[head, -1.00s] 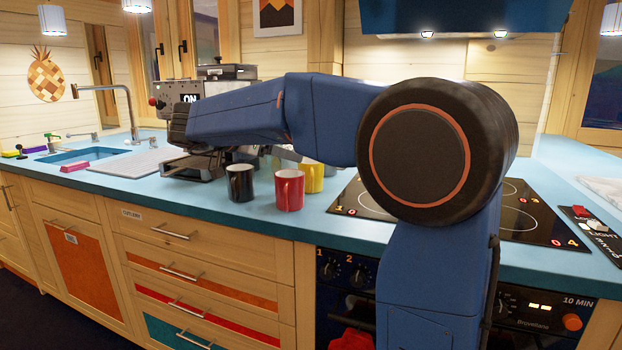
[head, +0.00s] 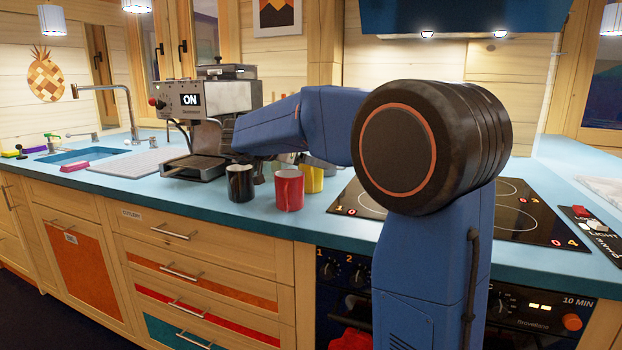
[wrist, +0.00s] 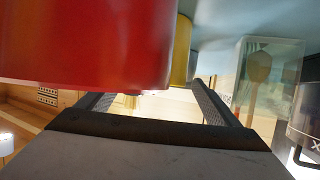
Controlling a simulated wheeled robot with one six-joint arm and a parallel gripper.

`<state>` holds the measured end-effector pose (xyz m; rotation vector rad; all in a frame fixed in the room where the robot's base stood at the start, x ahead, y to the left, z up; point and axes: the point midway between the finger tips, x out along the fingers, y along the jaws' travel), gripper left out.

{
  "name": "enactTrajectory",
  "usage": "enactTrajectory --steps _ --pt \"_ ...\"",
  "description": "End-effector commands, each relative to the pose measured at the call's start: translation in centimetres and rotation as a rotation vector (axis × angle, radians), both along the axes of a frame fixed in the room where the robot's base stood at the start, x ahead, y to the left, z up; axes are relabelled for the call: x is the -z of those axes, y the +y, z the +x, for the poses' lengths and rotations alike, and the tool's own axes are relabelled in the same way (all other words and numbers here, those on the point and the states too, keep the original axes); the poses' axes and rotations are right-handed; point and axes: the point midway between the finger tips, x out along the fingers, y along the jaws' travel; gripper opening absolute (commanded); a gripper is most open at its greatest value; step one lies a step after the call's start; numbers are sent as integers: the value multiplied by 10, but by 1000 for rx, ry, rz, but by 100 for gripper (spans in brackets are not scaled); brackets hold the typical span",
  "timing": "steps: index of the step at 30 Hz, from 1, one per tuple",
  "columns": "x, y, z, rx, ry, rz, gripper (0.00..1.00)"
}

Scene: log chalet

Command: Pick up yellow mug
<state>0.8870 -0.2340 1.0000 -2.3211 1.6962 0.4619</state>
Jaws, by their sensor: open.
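The yellow mug (head: 313,180) stands on the blue counter behind and right of the red mug (head: 289,190), which hides part of it in the head view. In the wrist view a strip of the yellow mug (wrist: 181,50) shows beyond the large red mug (wrist: 85,45). My gripper (head: 262,172) is low behind the gap between the black mug (head: 240,183) and the red mug, partly hidden. In the wrist view my gripper (wrist: 152,100) is open with nothing held, its two fingers reaching towards the yellow mug's side. The red mug is very close to the wrist camera.
A coffee machine (head: 207,105) marked ON stands left of the mugs. A clear container with wooden utensils (wrist: 262,75) shows in the wrist view. The cooktop (head: 520,212) lies to the right. The counter's front edge is close before the mugs.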

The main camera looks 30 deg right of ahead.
Motion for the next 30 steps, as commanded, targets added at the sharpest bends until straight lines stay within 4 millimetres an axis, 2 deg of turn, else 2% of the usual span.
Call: enactTrajectory --steps 4,11,12,13,18,19,26,30 --pt "7 -17 5 2 0 0 86" --pt "8 -19 6 -1 -1 1 86" --pt "8 -19 6 -1 -1 0 83" --pt "8 -19 6 -1 -1 0 76" --pt "8 -19 6 0 -1 0 35" --pt "8 -19 6 0 -1 0 33" --pt "7 -19 6 -1 -1 0 33" --pt "-4 -19 6 1 -4 0 33"
